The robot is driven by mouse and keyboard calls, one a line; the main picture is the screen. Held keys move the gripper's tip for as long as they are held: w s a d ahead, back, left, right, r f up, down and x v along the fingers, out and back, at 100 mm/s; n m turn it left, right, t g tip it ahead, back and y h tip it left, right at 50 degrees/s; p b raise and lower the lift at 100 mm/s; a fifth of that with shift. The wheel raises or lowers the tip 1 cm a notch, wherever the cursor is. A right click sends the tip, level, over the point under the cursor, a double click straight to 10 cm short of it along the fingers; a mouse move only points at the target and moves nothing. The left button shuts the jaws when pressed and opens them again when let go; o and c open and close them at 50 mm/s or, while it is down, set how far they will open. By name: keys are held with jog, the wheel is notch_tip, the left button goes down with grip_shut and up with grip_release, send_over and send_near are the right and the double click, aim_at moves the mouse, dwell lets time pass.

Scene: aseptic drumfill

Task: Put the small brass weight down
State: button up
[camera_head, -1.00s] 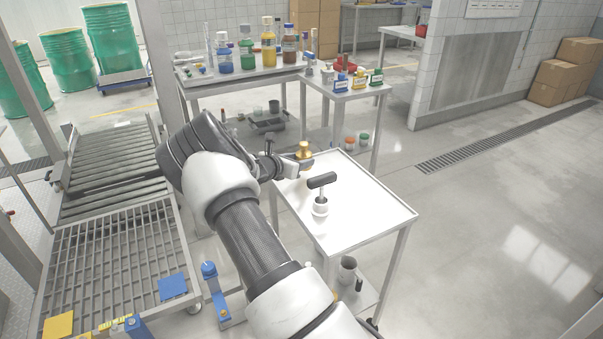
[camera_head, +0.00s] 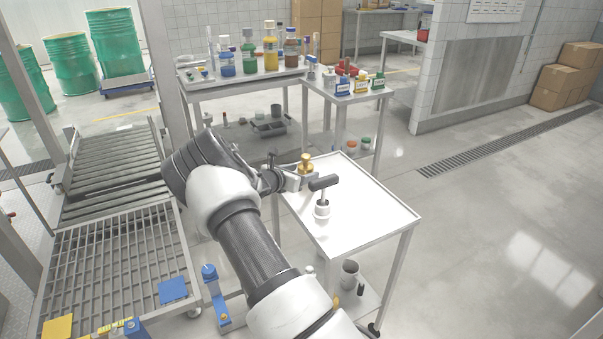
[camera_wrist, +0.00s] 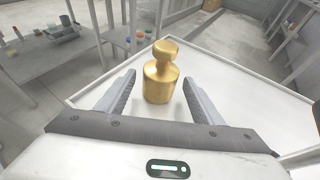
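The small brass weight (camera_head: 306,163) is a gold cylinder with a narrow neck and a knob. It stands upright on the white-topped table (camera_head: 375,205), near its back left edge. In the wrist view the weight (camera_wrist: 160,85) is between my gripper's two fingers, with a clear gap on each side. My gripper (camera_head: 300,178) is open, low over the table, and reaches around the weight from the near left. It also shows open in the wrist view (camera_wrist: 160,80).
A black T-handled tool in a white base (camera_head: 323,207) stands on the table just right of my gripper. The table's right half is clear. Behind are a bench with bottles (camera_head: 245,77) and a smaller stand with labelled containers (camera_head: 350,92). A roller conveyor (camera_head: 115,170) is at left.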

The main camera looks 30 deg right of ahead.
jog(key=shift+r, duration=0.2)
jog(key=p+v, duration=0.2)
jog(key=v, duration=1)
